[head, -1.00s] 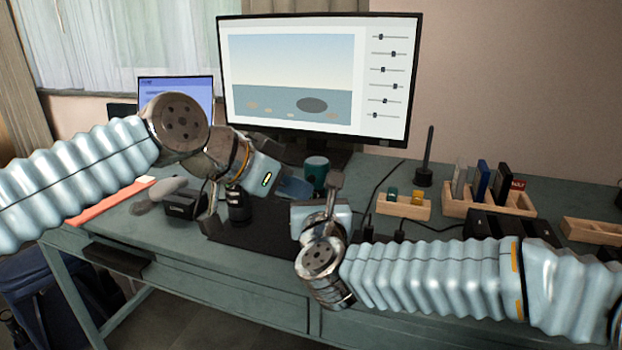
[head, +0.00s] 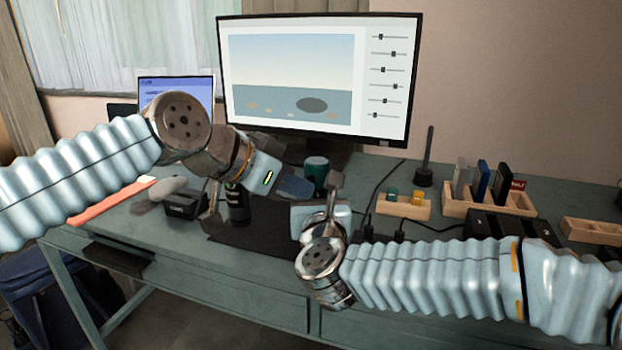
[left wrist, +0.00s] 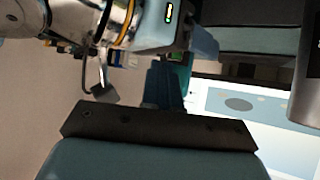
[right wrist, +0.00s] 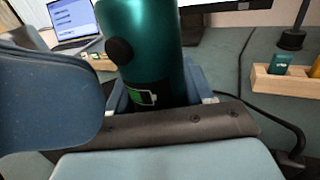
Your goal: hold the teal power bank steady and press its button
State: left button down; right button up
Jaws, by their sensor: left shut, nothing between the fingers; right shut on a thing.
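The teal power bank (head: 316,168) is an upright cylinder in front of the monitor. In the right wrist view the power bank (right wrist: 158,40) shows a round black button (right wrist: 119,51) on its left side and a green battery mark low down. My right gripper (right wrist: 160,97) is shut on its lower part. My left gripper (head: 302,187) is shut and empty, just left of the power bank. Its blue body (right wrist: 45,95) fills the left of the right wrist view. In the left wrist view the left fingers (left wrist: 163,75) hide most of the power bank; whether they touch it cannot be told.
A large monitor (head: 318,75) and a laptop (head: 176,95) stand behind. A black can (head: 237,205) and a dark box (head: 184,206) are on the left. Wooden holders (head: 403,207) and cables lie right.

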pick_arm(q)
jog(key=shift+w+d, duration=0.15)
jog(key=shift+w, duration=0.1)
jog(key=shift+w+d, duration=0.1)
jog(key=shift+w, duration=0.25)
dwell(0.6)
jog(key=shift+s, duration=0.1)
jog(key=shift+s+a, duration=0.25)
jog(key=shift+s, duration=0.4)
jog(key=shift+s+a, duration=0.3)
jog(key=shift+s, duration=0.45)
jog(key=shift+s+a, duration=0.35)
jog(key=shift+s, duration=0.45)
jog(key=shift+s+a, duration=0.3)
jog(key=shift+s, duration=0.45)
pick_arm(e)
jog(key=o, duration=1.4)
jog(key=shift+o, duration=0.2)
